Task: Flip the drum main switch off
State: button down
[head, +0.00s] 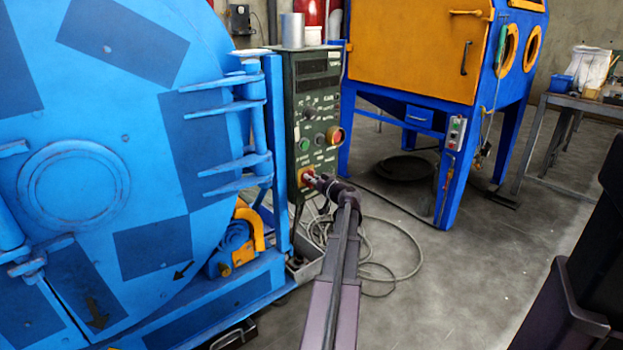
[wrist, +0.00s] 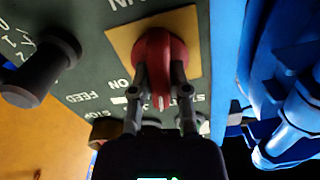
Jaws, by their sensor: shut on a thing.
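The drum main switch (head: 308,178) is a red rotary knob on a yellow square plate, low on the dark green control panel (head: 317,75). In the wrist view the red knob (wrist: 158,62) sits between the two fingers of my gripper (wrist: 160,95). The fingers are shut on the knob's grip, one on each side. A pale mark on the grip points down in the wrist picture. In the head view my gripper (head: 317,182) reaches the panel from the lower right and partly covers the switch.
A black knob (wrist: 40,72) sits near the switch in the wrist view. The blue drum machine (head: 75,190) stands left, the orange and blue cabinet (head: 415,55) behind. Cables (head: 400,240) lie on the floor.

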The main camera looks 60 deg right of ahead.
jog(key=shift+n, duration=1.4)
jog(key=c, duration=0.6)
grip_release()
jog(key=shift+s+a, duration=0.1)
jog(key=shift+a, duration=0.05)
jog(key=v, duration=1.1)
jog(key=shift+s, duration=0.35)
jog(key=shift+s+a, duration=0.1)
